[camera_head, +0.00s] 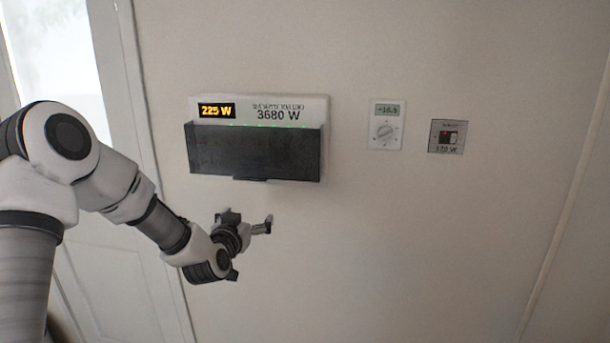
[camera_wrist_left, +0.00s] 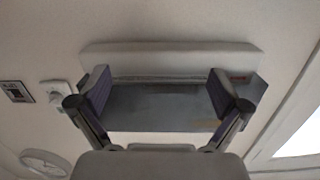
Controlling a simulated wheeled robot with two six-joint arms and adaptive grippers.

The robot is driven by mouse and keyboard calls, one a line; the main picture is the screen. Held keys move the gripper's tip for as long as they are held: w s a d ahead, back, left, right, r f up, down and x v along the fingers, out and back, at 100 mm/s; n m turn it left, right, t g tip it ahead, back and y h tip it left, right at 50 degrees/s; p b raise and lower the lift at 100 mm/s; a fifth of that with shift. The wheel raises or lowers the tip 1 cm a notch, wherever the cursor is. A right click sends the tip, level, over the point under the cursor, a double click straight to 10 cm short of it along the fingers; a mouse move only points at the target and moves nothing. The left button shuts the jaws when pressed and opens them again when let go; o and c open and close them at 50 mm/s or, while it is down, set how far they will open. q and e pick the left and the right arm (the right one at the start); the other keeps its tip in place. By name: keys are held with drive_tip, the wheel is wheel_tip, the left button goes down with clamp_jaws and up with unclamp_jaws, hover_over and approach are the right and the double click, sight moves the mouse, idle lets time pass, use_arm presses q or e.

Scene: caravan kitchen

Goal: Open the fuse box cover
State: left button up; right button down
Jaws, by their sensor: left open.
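The fuse box is a white panel (camera_head: 290,104) on the wall with a "225 W" display and "3680 W" lettering. Its dark cover (camera_head: 255,152) hangs shut over the lower part, with a small lip (camera_head: 250,180) on its bottom edge. My left gripper (camera_head: 248,221) is open and empty, below the cover and apart from it in the head view. In the left wrist view the grey cover (camera_wrist_left: 160,105) shows beyond and between the two spread fingers of my left gripper (camera_wrist_left: 160,90). My right gripper is in neither view.
A thermostat (camera_head: 385,125) and a small switch panel (camera_head: 447,136) are on the wall to the right. A door (camera_head: 115,240) with a bright window is at the left. The wall below the box is bare. A round clock-like dial (camera_wrist_left: 45,163) shows in the wrist view.

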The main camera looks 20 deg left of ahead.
use_arm(q)
drive_tip(key=n+t, duration=0.1)
approach(248, 180)
drive_tip(key=d+x, duration=0.1)
drive_tip(key=x, duration=0.2)
drive_tip(key=a, duration=0.1)
drive_tip(key=shift+y, duration=0.3)
drive_tip(key=p+x, duration=0.1)
drive_tip(key=x, duration=0.1)
drive_tip(key=p+x, duration=0.1)
drive_tip(key=x, duration=0.1)
drive_tip(key=p+x, duration=0.1)
drive_tip(key=x, duration=0.2)
drive_tip(key=shift+w+d, duration=0.1)
drive_tip(key=shift+d, duration=0.2)
drive_tip(key=shift+w+a+f, duration=0.1)
drive_tip(key=shift+w+a, duration=0.15)
drive_tip(key=shift+w, duration=0.1)
drive_tip(key=shift+s, duration=0.1)
